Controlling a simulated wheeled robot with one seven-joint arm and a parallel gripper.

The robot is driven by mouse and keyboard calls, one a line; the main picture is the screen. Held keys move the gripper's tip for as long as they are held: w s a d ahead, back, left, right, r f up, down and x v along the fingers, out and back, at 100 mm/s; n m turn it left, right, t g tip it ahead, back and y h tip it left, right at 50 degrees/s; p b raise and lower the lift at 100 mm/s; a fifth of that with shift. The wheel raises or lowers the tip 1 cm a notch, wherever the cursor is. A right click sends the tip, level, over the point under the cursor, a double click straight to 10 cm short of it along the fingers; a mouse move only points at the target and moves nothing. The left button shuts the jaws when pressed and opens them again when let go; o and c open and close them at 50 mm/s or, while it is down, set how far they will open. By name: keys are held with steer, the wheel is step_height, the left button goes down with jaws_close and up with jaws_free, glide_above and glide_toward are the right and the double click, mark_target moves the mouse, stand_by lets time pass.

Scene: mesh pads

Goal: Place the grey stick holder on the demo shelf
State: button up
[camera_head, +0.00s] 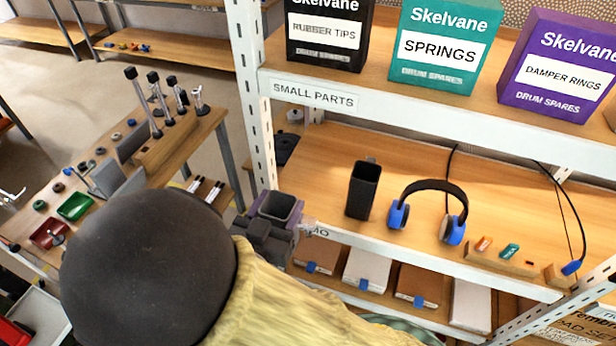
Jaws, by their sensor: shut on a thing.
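My gripper (268,228) is at the left end of the demo shelf (322,160), beside its front white upright. It is shut on the grey stick holder (281,206), a small open-topped cup that looks roughly upright and empty. The fingertips and the holder's lower part are largely hidden by the gripper body, so I cannot tell whether it touches the shelf. The shelf has a wooden board and a white front edge with a label partly hidden, ending in "MO".
A black holder (363,190), blue-black headphones (430,209) and a small wooden block with coloured pieces (503,255) stand on the shelf. Boxes (437,45) stand on the shelf above. Bare board lies between my gripper and the black holder. A tool bench (143,170) is at left.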

steer(key=shift+s+r, duration=0.1)
steer(key=shift+r, duration=0.05)
steer(key=p+x, duration=0.3)
steer(key=x, duration=1.5)
steer(key=shift+a, duration=0.1)
steer(key=shift+f+p, duration=0.85)
steer(key=shift+f, duration=0.95)
steer(key=shift+f, duration=0.25)
steer(key=o, duration=1.5)
steer(key=shift+c, duration=0.2)
